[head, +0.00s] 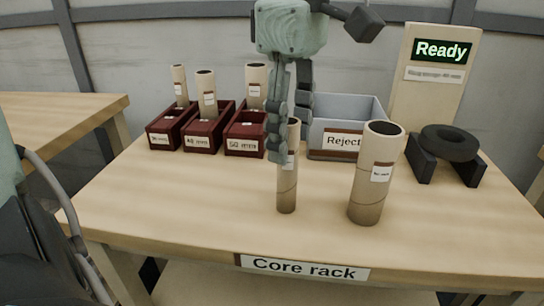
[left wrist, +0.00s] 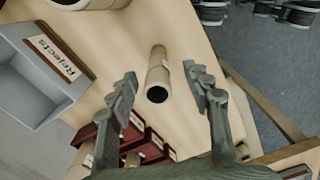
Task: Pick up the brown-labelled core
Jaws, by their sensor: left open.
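A slim cardboard core (head: 287,188) stands upright on the table, its white label partly behind a finger. A wider core (head: 370,190) with a white label stands to its right. I cannot make out a brown label on either. My left gripper (head: 291,140) is open, pointing down, with its fingers around the upper part of the slim core. In the left wrist view, a core (left wrist: 158,78) shows between the two spread fingers (left wrist: 160,72), with clear gaps on both sides. I cannot tell of any contact. My right gripper is not in view.
Three dark red bins (head: 163,138) holding cores stand at the back left. A grey reject bin (head: 340,150) stands behind the cores. A black cradle with a ring (head: 448,145) and a "Ready" sign (head: 441,50) are at the right. The front left tabletop is clear.

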